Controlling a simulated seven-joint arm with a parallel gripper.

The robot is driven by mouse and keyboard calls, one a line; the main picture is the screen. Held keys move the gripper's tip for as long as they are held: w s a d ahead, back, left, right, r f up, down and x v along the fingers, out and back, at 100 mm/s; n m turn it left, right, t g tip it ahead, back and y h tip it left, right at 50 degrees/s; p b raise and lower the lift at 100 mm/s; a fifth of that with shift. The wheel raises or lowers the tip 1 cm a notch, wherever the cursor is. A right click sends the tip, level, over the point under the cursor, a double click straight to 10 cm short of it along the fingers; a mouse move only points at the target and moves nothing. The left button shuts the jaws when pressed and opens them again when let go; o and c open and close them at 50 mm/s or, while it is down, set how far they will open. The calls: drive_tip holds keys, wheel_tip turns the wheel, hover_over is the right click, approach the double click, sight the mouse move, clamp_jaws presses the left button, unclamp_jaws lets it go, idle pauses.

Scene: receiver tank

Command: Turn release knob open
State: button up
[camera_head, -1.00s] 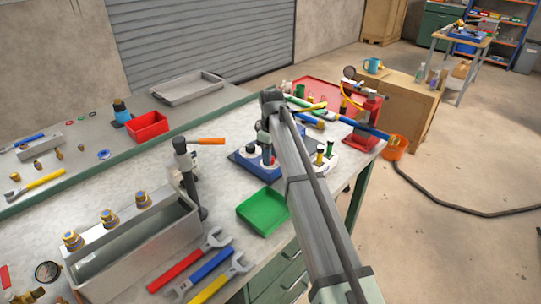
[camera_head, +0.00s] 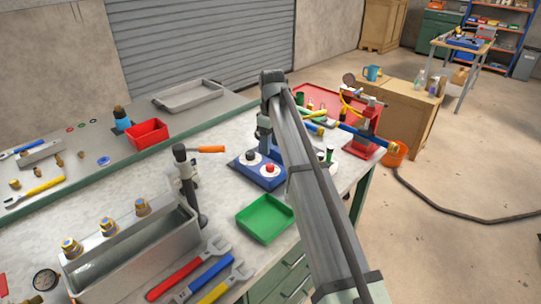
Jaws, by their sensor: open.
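The left dial has a dark knob (camera_head: 250,155) and the right dial a red knob (camera_head: 267,168). No label is readable, so I cannot tell whether either is the release knob. My gripper (camera_head: 264,148) points down just above and behind the block, near the knobs. It is open and looks empty; its fingertips are small, and contact with a knob is not clear. My arm crosses the bench and hides what is right of the block.
A green tray (camera_head: 265,219) lies in front of the block. A red pump-like unit (camera_head: 369,117) with a yellow hose stands right. A metal trough (camera_head: 130,260) and several wrenches fill the front left.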

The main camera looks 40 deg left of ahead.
drive_tip(key=shift+w+r, duration=0.1)
drive_tip(key=shift+r, duration=2.8)
